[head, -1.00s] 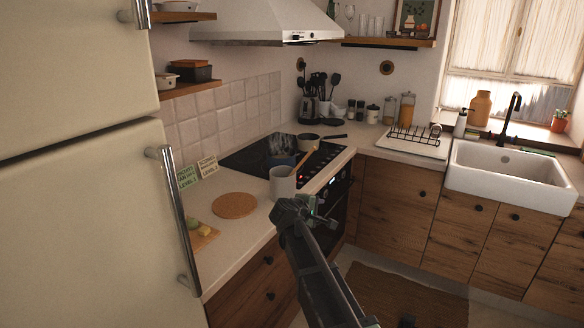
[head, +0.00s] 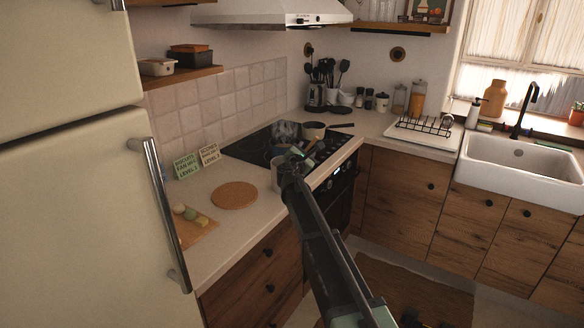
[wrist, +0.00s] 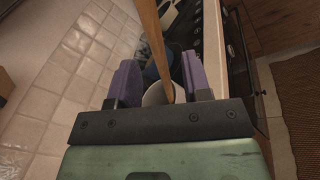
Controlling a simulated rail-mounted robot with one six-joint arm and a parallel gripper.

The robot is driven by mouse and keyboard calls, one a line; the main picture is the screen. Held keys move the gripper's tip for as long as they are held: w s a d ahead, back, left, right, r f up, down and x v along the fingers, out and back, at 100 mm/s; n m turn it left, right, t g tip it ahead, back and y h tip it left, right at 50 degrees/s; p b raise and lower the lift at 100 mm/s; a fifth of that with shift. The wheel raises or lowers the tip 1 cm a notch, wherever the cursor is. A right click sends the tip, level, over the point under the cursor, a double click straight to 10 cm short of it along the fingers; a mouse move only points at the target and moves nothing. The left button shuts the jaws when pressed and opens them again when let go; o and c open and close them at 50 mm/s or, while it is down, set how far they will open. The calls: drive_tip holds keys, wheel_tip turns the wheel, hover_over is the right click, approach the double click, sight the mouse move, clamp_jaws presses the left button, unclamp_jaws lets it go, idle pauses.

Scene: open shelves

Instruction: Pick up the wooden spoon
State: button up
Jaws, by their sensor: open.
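The wooden spoon (wrist: 152,35) stands tilted in a light-coloured crock (head: 277,176). In the wrist view its handle runs between my two purple fingers, and the crock's rim (wrist: 155,97) shows below it. My gripper (wrist: 159,80) is open, with one finger on each side of the handle; a gap shows on the left, and contact on the right cannot be told. In the head view my gripper (head: 297,157) covers part of the crock and most of the spoon.
A black hob (head: 250,148) with pots lies behind the crock. A round cork mat (head: 235,194) and a cutting board with food (head: 197,229) are on the counter to the left. The fridge (head: 75,220) stands close at left; two small signs lean near the tiles.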

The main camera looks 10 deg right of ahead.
drive_tip(key=x, duration=0.4)
drive_tip(key=shift+w+d+f, duration=0.1)
drive_tip(key=shift+w+d, duration=0.05)
drive_tip(key=shift+w, duration=0.2)
drive_tip(key=shift+s, duration=0.1)
clamp_jaws()
